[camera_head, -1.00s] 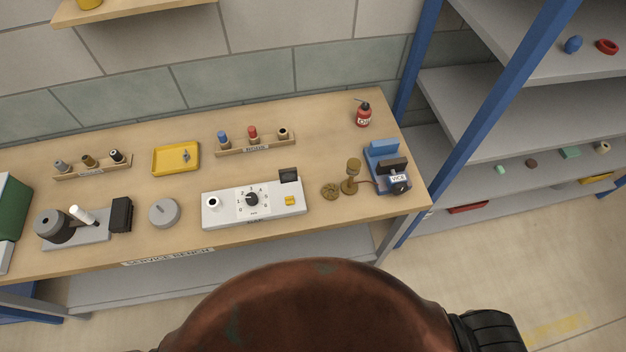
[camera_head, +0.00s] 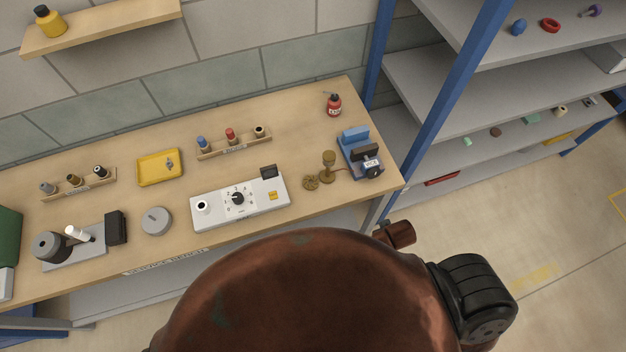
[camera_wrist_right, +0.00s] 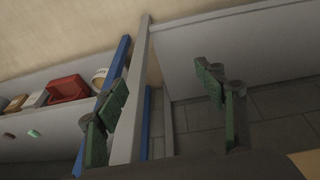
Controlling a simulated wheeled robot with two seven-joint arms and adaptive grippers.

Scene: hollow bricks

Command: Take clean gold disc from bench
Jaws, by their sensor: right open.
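A dull brown-gold disc (camera_head: 311,182) lies flat on the bench (camera_head: 285,100) near its right end in the head view. It is too small to tell whether it is clean. A gold stand-like piece (camera_head: 328,165) stands upright just right of it, and the blue vice (camera_head: 356,143) is further right. My right gripper (camera_wrist_right: 163,95) shows in the right wrist view with its green-padded fingers wide apart and nothing between them. It is away from the disc, which this view does not show. My left gripper is in neither view.
A white dial box (camera_head: 270,205) sits left of the disc. A red oil can (camera_head: 334,104) stands behind the vice. A blue-framed shelf rack (camera_head: 445,110) stands right of the bench. A red bin (camera_wrist_right: 68,89) shows in the right wrist view. Floor right of the bench is clear.

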